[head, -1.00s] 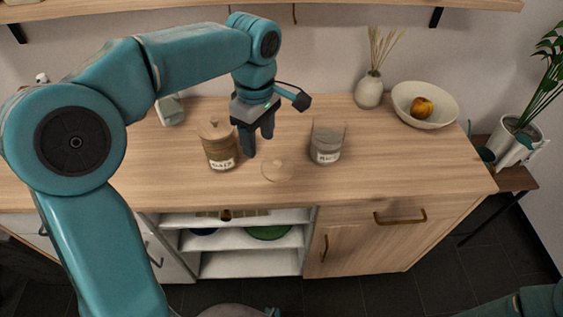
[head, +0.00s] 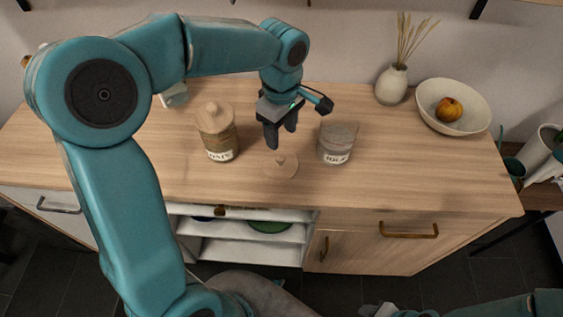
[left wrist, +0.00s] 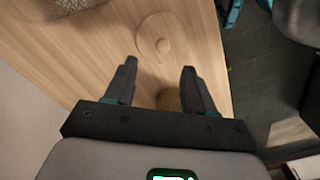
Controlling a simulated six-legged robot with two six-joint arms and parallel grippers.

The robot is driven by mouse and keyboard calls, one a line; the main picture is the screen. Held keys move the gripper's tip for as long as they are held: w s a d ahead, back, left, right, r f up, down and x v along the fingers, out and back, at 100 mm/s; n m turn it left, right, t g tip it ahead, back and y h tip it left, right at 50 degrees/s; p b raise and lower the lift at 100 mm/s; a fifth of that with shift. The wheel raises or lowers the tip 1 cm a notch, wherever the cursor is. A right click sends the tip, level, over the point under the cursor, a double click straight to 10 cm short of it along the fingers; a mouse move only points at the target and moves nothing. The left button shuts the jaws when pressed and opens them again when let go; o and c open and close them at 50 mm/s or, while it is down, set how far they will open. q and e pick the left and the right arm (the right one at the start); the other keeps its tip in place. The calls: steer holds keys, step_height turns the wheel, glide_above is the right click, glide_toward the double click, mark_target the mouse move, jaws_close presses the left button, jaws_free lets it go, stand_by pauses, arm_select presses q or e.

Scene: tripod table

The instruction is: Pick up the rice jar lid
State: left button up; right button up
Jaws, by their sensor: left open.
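The rice jar lid (head: 281,164), a pale round wooden disc with a small knob, lies flat on the counter between two jars. It also shows in the left wrist view (left wrist: 162,40), beyond the fingertips. The open glass rice jar (head: 337,143) stands to its right, lidless. My left gripper (head: 280,142) is open and empty, pointing down above and just behind the lid. Its two fingers (left wrist: 158,68) show apart in the left wrist view. My right arm is at the lower right of the head view; what seems its gripper (head: 382,311) is cut by the bottom edge.
A lidded oats jar (head: 218,134) stands left of the lid, close to my left gripper. A vase (head: 391,85) and a bowl (head: 435,117) with fruit (head: 449,108) stand at the back right. The counter (head: 400,175) is clear along its front right.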

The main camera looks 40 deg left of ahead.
mark_target(280, 158)
arm_select(q)
step_height(280, 158, down, 3)
steer(key=shift+w+d, duration=0.1)
steer(key=shift+d, duration=0.05)
steer(key=shift+s+f, duration=0.35)
steer(key=shift+f, duration=0.1)
step_height(280, 158, down, 4)
steer(key=shift+f, duration=0.4)
steer(key=shift+c, duration=0.3)
jaws_close()
